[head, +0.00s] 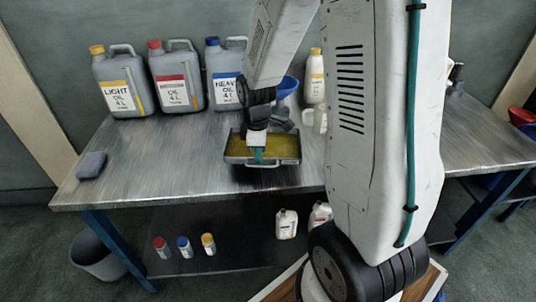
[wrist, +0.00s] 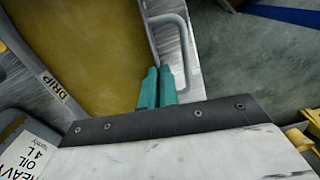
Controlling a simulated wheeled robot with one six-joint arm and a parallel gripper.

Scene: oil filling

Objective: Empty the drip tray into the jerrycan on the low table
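The grey drip tray (head: 290,157) holds yellow oil and looks level over the front of the metal bench. I cannot tell whether it rests on the bench. In the wrist view the tray's labelled edge (wrist: 54,85) and its wire handle (wrist: 187,50) show. My gripper (head: 257,155) reaches down at the tray's front. In the wrist view its teal fingers (wrist: 158,85) are close together, with the tray's front rim between them, beside the handle. The jerrycan on the low table cannot be made out. A wood-edged surface (head: 436,272) shows at the bottom right, partly behind my arm.
The bench (head: 150,160) carries a light oil can (head: 118,85), a red-labelled can (head: 175,78), a heavy oil can (head: 222,72), a blue funnel (head: 287,86) and a sponge-like block (head: 91,165). Small bottles stand on the lower shelf (head: 240,250). A bin (head: 98,256) stands at left.

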